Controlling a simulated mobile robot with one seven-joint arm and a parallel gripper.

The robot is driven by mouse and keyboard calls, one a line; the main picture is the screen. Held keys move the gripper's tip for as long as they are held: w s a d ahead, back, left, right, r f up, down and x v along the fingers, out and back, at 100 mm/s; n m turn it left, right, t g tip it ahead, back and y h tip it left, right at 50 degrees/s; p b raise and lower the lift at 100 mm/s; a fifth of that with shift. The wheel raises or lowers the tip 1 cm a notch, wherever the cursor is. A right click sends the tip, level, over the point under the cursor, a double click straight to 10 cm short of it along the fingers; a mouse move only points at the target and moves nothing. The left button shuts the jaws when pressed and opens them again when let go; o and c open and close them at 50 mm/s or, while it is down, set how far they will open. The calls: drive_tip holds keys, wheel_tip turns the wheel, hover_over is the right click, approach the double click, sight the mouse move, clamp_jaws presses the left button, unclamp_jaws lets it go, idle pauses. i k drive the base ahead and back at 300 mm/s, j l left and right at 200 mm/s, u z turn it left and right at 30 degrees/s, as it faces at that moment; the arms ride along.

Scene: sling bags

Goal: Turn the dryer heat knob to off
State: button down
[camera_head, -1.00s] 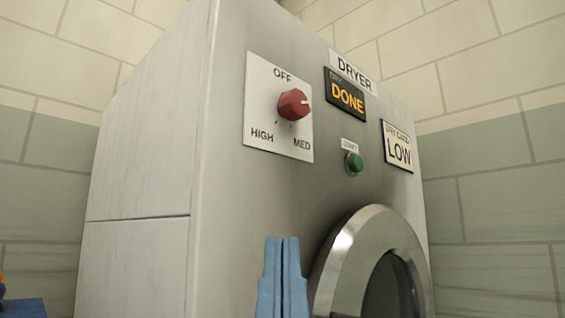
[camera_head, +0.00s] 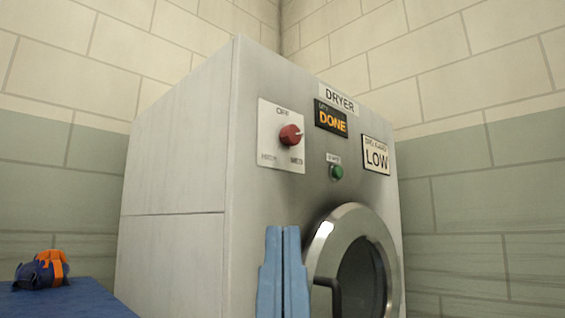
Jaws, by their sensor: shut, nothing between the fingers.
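The dryer (camera_head: 255,190) stands ahead, a tall grey-white machine. Its red heat knob (camera_head: 290,135) sits on a white plate (camera_head: 268,145) at the upper left of the front. The plate reads OFF at the top, HIGH at lower left and MED at lower right. The knob's light pointer mark faces right, away from OFF, though its exact setting is hard to read. My gripper (camera_head: 283,232) shows as two blue fingers pressed together, empty, at the bottom centre. In the picture it is below the knob and apart from it.
A lit DONE display (camera_head: 331,119), a LOW card (camera_head: 376,156) and a green button (camera_head: 337,172) are right of the knob. The round metal door (camera_head: 323,255) is at lower right. A blue-and-orange bag (camera_head: 42,270) lies on a blue surface (camera_head: 85,300) at lower left.

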sight(291, 135)
drive_tip(key=i+j+z, duration=0.35)
drive_tip(key=j, duration=0.25)
drive_tip(key=i+j+z, duration=0.15)
drive_tip(key=i+j, duration=0.1)
drive_tip(key=j, duration=0.1)
